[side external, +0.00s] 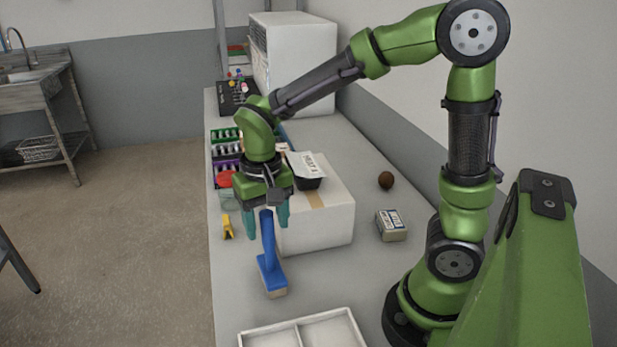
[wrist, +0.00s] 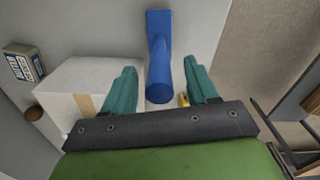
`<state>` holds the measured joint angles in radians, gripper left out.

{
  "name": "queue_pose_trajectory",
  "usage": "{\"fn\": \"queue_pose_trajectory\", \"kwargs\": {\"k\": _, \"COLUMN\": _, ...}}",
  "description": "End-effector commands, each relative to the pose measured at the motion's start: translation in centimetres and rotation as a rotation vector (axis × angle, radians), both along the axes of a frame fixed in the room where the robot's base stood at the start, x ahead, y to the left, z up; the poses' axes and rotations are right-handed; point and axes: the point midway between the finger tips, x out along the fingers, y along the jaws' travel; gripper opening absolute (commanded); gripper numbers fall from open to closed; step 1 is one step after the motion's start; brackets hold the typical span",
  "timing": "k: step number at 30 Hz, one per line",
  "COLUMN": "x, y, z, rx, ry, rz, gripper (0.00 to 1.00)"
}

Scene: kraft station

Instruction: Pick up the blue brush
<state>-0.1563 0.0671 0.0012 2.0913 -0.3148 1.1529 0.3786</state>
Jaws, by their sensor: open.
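The blue brush (side external: 269,252) stands on the grey bench with its handle pointing up and its wider head with a tan base down on the surface. My gripper (side external: 267,215) is above the bench, with its two teal fingers apart near the top of the handle. In the wrist view the blue brush (wrist: 159,58) shows between and beyond the open fingers of my gripper (wrist: 162,88), with the handle end nearest the camera. Nothing is held. I cannot tell whether a finger touches the handle.
A divided white tray (side external: 303,333) lies in front. A yellow item (side external: 228,227), a small labelled box (side external: 391,225) and a brown ball (side external: 386,180) are nearby.

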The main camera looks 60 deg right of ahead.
Motion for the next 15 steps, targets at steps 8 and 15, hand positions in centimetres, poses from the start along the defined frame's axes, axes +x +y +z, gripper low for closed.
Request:
{"fn": "queue_pose_trajectory", "kwargs": {"k": 8, "x": -0.1, "y": 0.0, "z": -3.1, "rx": 0.001, "ry": 0.001, "rz": 0.000, "gripper": 0.58}}
{"fn": "queue_pose_trajectory", "kwargs": {"k": 15, "x": -0.1, "y": 0.0, "z": -3.1, "rx": 0.001, "ry": -0.001, "rz": -0.001, "gripper": 0.54}}
